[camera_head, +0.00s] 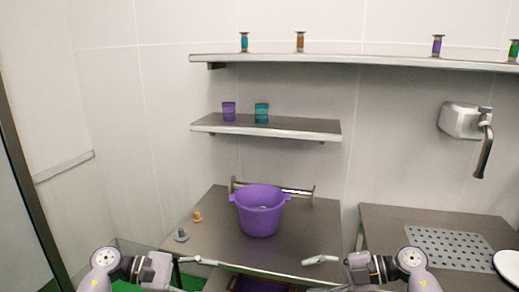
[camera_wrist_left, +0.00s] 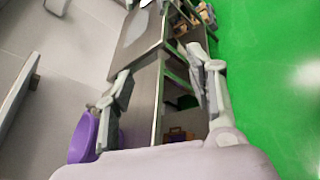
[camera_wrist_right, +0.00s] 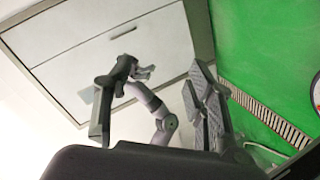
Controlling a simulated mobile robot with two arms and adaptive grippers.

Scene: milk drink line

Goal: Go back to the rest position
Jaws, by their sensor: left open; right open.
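My left gripper (camera_head: 196,263) is at the bottom left of the head view, in front of the counter. In the left wrist view it (camera_wrist_left: 160,75) is open, with nothing between its spread fingers. My right gripper (camera_head: 322,263) is at the bottom middle of the head view, in front of the counter. In the right wrist view it (camera_wrist_right: 150,88) is open and empty. My other arm shows beyond its fingers. Both grippers are apart from the purple pot (camera_head: 260,222) on the counter.
The counter (camera_head: 215,215) also bears a grey stopper-like piece (camera_head: 181,235) and an orange one (camera_head: 197,216). Purple (camera_head: 229,111) and teal (camera_head: 262,113) cups stand on the lower shelf (camera_head: 290,130). Several small vials line the upper shelf (camera_head: 370,62). A perforated drain plate (camera_head: 448,248) lies right.

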